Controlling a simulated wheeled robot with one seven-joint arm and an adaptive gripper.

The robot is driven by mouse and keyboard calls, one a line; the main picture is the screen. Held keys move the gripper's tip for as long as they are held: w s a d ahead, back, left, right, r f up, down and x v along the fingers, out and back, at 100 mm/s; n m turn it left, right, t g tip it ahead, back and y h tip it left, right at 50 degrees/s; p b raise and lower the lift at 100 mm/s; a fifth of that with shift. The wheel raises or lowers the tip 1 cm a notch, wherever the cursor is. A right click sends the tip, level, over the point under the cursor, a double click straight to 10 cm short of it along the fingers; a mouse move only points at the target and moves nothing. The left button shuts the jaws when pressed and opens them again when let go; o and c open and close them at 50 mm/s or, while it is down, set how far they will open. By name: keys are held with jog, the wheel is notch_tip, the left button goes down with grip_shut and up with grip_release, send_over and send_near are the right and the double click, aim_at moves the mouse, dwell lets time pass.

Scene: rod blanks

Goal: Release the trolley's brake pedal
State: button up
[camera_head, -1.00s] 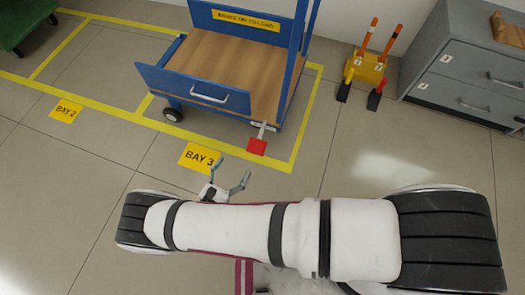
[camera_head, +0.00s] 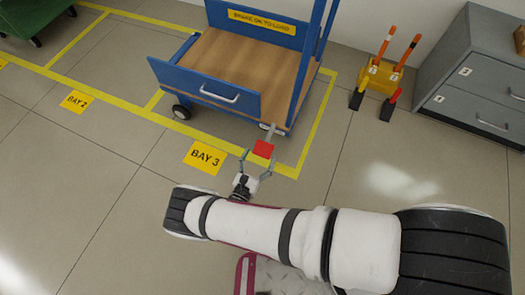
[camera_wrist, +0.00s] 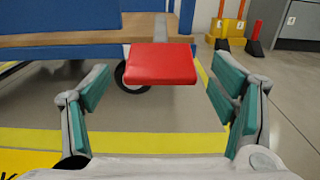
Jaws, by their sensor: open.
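The blue trolley (camera_head: 205,86) with a wooden deck stands inside the yellow-lined bay. Its red brake pedal (camera_head: 263,149) sticks out on a grey lever at the near right corner, above the floor. In the wrist view the red pedal (camera_wrist: 160,64) sits ahead of my gripper, roughly centred between the fingers and a little above them. My gripper (camera_head: 247,161) is open and empty, close in front of the pedal. In the wrist view my gripper (camera_wrist: 163,99) shows its teal finger pads spread wide, with no clear contact on the pedal.
A yellow floor sign marked BAY 3 (camera_head: 205,157) lies left of my gripper. A yellow stand (camera_head: 378,76) with orange rods and wedges stands right of the trolley. A grey drawer cabinet (camera_head: 475,80) is at the far right. The floor between is clear.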

aim_at(261, 155)
jog(key=shift+x, duration=1.6)
jog(key=c, duration=1.7)
